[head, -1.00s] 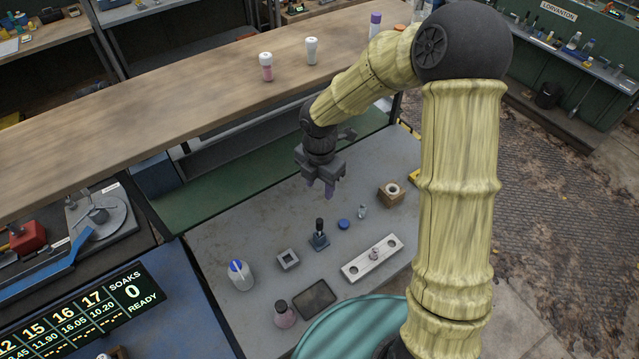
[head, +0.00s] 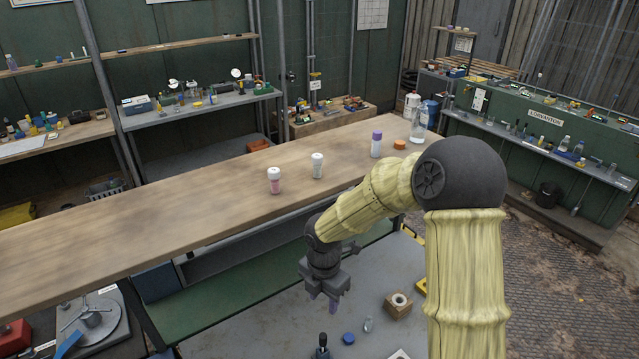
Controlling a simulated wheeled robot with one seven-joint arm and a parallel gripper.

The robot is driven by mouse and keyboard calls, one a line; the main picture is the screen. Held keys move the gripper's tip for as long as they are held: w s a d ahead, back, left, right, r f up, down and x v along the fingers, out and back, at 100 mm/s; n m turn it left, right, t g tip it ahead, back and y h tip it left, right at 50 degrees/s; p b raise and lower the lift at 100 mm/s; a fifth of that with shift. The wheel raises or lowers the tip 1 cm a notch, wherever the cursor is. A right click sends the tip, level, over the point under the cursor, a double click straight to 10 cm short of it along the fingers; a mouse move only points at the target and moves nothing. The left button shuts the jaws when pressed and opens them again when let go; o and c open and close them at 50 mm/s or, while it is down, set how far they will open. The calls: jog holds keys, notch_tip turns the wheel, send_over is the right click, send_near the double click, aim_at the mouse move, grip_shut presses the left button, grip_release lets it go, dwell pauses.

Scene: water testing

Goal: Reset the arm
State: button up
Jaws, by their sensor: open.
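My gripper (head: 323,302) hangs from my bent arm, pointing down over the grey bench top (head: 262,333). Its fingers are purplish and apart, and I see nothing between them. Below it on the bench are a black-handled tool (head: 322,346), a small blue cap (head: 348,339), a small clear vial (head: 368,325) and a wooden block with a round white-rimmed hole (head: 398,305). The gripper is clear of these things.
A long wooden counter (head: 130,231) runs behind the gripper. It holds a pink vial (head: 274,181), a white-capped vial (head: 317,166), a purple-capped bottle (head: 376,145), an orange cap (head: 399,144) and a clear bottle (head: 419,122). A turntable-like device (head: 90,318) stands lower left.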

jog(key=s+d+r+m+t+b, duration=0.1)
jog(key=s+d+m, duration=0.5)
jog(key=m, duration=0.7)
jog(key=s+d+r+m+t+b, duration=0.1)
jog(key=s+d+r+m, duration=0.3)
jog(key=m, duration=1)
jog(key=s+d, duration=0.2)
jog(key=d, duration=0.1)
jog(key=shift+s+d+r+m+t, duration=0.2)
jog(key=shift+s+d+m+t, duration=0.05)
jog(key=shift+d+m+t, duration=0.1)
